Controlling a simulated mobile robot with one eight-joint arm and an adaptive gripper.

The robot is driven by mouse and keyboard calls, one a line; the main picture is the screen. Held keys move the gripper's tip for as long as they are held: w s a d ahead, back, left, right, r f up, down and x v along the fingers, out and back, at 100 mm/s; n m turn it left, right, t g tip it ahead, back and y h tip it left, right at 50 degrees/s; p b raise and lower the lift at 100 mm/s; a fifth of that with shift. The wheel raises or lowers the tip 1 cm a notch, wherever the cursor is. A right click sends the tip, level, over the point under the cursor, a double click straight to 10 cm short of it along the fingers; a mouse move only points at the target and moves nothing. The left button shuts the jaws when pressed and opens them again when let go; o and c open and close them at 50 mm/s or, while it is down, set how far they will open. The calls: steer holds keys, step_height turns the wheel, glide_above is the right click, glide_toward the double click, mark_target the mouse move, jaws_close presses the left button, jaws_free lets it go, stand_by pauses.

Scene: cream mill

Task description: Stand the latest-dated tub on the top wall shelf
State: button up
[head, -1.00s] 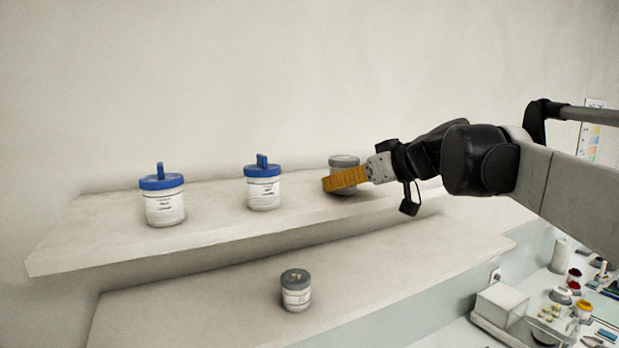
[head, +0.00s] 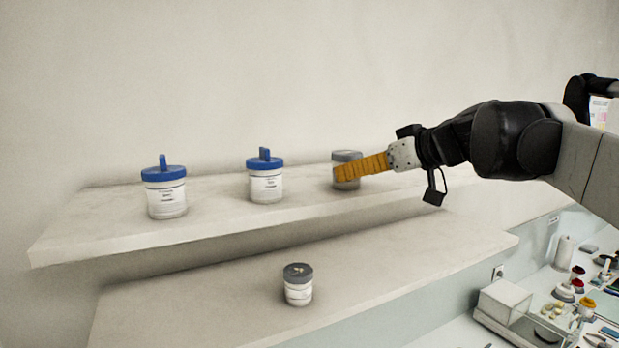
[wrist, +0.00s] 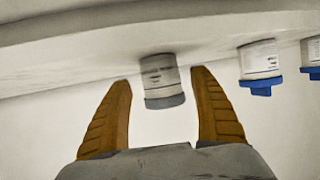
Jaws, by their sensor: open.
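A white tub with a grey lid (head: 346,156) stands upright on the top wall shelf (head: 215,212), at the right of the row. My gripper (head: 338,176) is open, its orange fingers partly covering this tub in the head view. In the wrist view, which is upside down, the tub (wrist: 160,72) shows between the fingertips (wrist: 160,78), with a gap on each side. Two blue-lidded tubs, the middle one (head: 265,180) and the left one (head: 165,190), stand on the same shelf. Another grey-lidded tub (head: 298,287) stands on the lower shelf. The label dates are too small to read.
The lower shelf (head: 200,300) is mostly bare. At the lower right, a counter holds a white box (head: 503,302), a tray of small items and several small jars. The plain wall rises behind the top shelf.

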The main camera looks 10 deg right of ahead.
steer(key=b+v, duration=0.1)
steer(key=v, duration=0.7)
steer(key=s+a+f+m+g+h, duration=0.1)
steer(key=s+a+f, duration=0.15)
steer(key=f, duration=0.45)
steer(key=s+a+f+m+g, duration=0.1)
steer(key=s+a+f, duration=0.15)
steer(key=f, duration=0.35)
steer(key=s+a+f+g+h, duration=0.1)
steer(key=s+a+f, duration=0.1)
steer(key=s+f, duration=0.35)
steer(key=s+f+m+h, duration=0.2)
steer(key=s+f, duration=0.3)
steer(key=f, duration=0.5)
steer(key=s+d+f+m+g+h, duration=0.1)
steer(key=s+f, duration=0.3)
steer(key=f, duration=0.6)
steer(key=shift+s+d+m+g+h, duration=0.3)
steer(key=shift+s+d+m+h, duration=0.1)
steer(key=shift+h, duration=0.3)
steer(key=shift+a, duration=0.1)
step_height(320, 180, down, 39)
steer(key=b, duration=3.9)
steer(key=shift+r, duration=0.1)
